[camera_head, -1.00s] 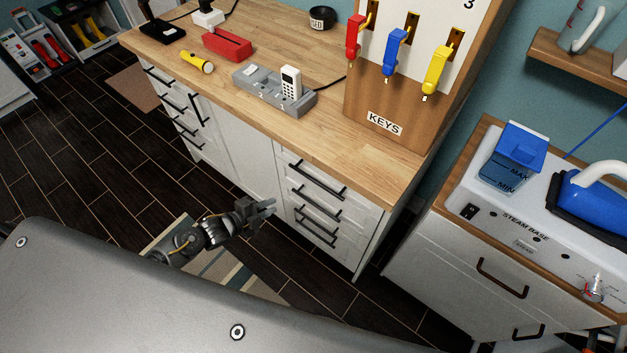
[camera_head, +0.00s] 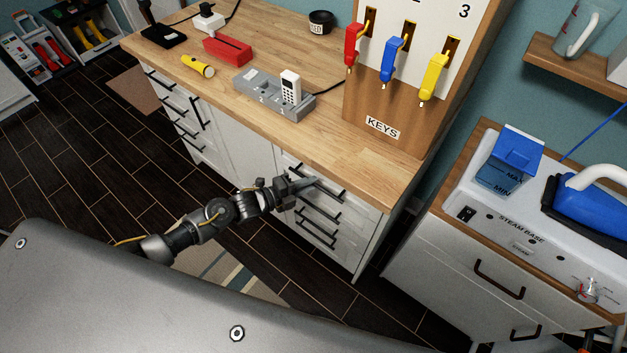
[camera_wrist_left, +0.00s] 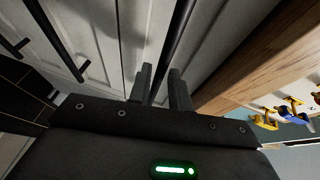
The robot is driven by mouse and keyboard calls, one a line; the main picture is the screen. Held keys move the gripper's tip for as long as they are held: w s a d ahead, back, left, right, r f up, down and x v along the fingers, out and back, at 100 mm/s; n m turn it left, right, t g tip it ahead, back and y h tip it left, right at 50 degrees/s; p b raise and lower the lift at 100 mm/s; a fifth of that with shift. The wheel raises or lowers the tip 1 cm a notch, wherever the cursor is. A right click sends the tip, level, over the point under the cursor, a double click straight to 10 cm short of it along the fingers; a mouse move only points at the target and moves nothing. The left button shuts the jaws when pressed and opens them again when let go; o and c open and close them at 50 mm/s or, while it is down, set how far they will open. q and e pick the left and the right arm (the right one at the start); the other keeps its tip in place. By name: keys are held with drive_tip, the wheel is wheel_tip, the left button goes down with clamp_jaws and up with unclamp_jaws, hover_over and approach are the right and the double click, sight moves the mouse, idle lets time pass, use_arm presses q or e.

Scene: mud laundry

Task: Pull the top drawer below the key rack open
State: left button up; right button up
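The key rack (camera_head: 383,128) stands on the wooden counter, with red, blue and yellow keys on its front. Below it, a white cabinet has a stack of drawers with black bar handles. The top drawer's handle (camera_head: 332,189) is partly hidden by my left gripper (camera_head: 306,185); the drawer looks shut. In the left wrist view, the two fingers of my left gripper (camera_wrist_left: 161,88) are apart, with the black bar handle (camera_wrist_left: 178,38) running between them. I cannot tell whether they touch it. My right gripper is not in view.
The wooden counter (camera_head: 262,110) overhangs just above the gripper. It holds a grey phone base (camera_head: 262,93), a yellow flashlight (camera_head: 197,66) and a red object (camera_head: 228,49). A white cabinet with a steam iron (camera_head: 590,205) stands at right. Dark floor lies in front.

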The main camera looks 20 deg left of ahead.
use_arm(q)
drive_tip(key=shift+x, duration=1.1)
clamp_jaws()
